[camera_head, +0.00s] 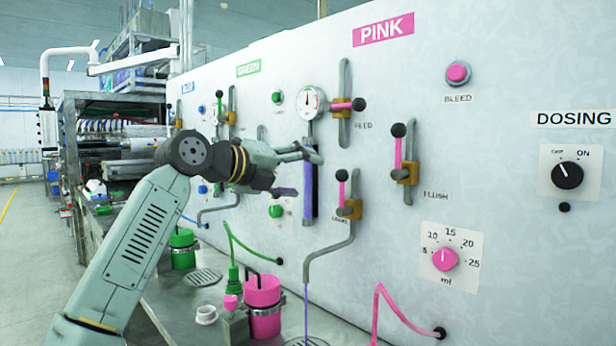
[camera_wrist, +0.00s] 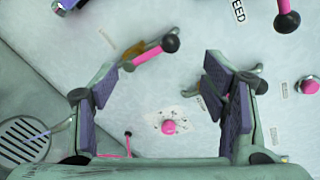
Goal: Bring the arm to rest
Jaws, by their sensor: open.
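My gripper (camera_head: 300,172) is at the end of my raised arm, in front of the white dosing panel (camera_head: 520,230) near the vertical gauge tube. In the wrist view my gripper (camera_wrist: 172,105) has its two fingers wide apart with nothing between them. Past the fingers, the wrist view shows the panel with a pink dose knob (camera_wrist: 169,127) and a lever with a black ball (camera_wrist: 170,43). I cannot tell whether any finger touches the panel; none appears to hold a handle.
Pink-handled levers stick out from the panel: the feed lever (camera_head: 346,105), the flush lever (camera_head: 398,150) and a lower lever (camera_head: 341,190). A round gauge (camera_head: 309,101) sits above the tube. A pink pot (camera_head: 262,305) and green pot (camera_head: 182,248) stand on the bench below.

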